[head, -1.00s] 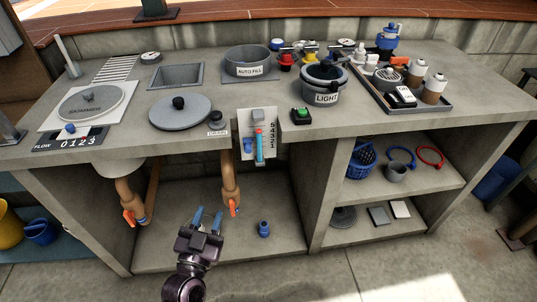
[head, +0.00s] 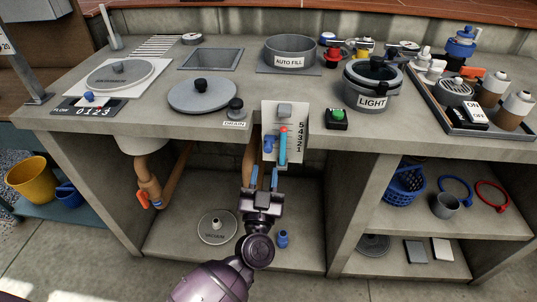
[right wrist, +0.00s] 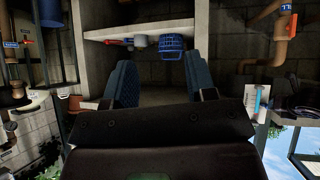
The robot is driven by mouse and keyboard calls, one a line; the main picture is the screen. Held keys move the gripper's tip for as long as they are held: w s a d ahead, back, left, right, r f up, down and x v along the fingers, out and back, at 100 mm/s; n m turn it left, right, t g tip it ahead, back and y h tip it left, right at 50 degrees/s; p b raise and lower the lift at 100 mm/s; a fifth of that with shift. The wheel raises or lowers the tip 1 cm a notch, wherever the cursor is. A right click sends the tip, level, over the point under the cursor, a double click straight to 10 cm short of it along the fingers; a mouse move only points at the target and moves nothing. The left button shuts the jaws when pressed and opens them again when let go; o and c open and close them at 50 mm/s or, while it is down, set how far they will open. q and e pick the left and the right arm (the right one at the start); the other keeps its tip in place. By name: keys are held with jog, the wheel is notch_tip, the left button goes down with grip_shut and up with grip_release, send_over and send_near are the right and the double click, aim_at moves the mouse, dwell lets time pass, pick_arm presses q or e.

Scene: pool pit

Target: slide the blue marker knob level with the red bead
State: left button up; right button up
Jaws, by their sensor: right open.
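A white gauge panel (head: 298,117) with a numbered scale hangs on the counter's front edge. A red bead (head: 284,129) shows at the top of its light-blue tube (head: 282,150). The blue marker knob (head: 268,144) is left of the tube and appears lower than the bead. My right gripper (right wrist: 160,85) is open and empty in the right wrist view, fingers spread. The panel shows small at the right there (right wrist: 262,100).
A green button box (head: 337,118) and the LIGHT pot (head: 372,90) stand right of the panel. The drain knob (head: 236,110) is to its left. An orange-handled pipe (head: 148,180) hangs under the counter. A small blue bottle (head: 282,240) stands on the lower shelf.

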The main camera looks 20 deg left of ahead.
aim_at(268, 152)
pick_arm(q)
jog(key=shift+x, duration=2.65)
grip_shut()
